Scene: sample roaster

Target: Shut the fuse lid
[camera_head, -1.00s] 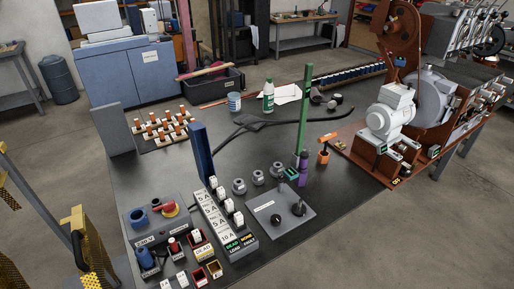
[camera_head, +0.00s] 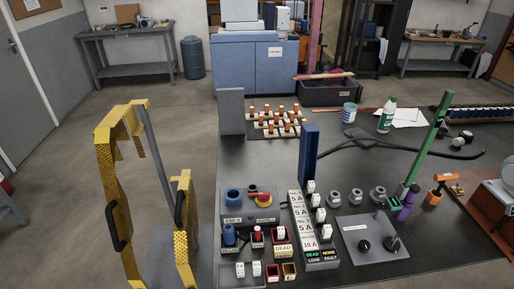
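The fuse block (camera_head: 303,229) stands on the dark bench. It is a long strip with white "5A" and "10A" labels and several white fuses along its right side. A tall blue panel (camera_head: 309,154) stands upright at the block's far end, and looks like the fuse lid standing open. The fuses and labels are uncovered. Neither of my grippers is in view.
A grey control box (camera_head: 249,213) with a red-and-yellow knob stands left of the block. A grey plate (camera_head: 366,234) with black knobs lies right. A slanted green bar (camera_head: 431,137) rises farther right. A yellow perforated frame (camera_head: 110,195) stands at left. Bench behind the blue panel is partly clear.

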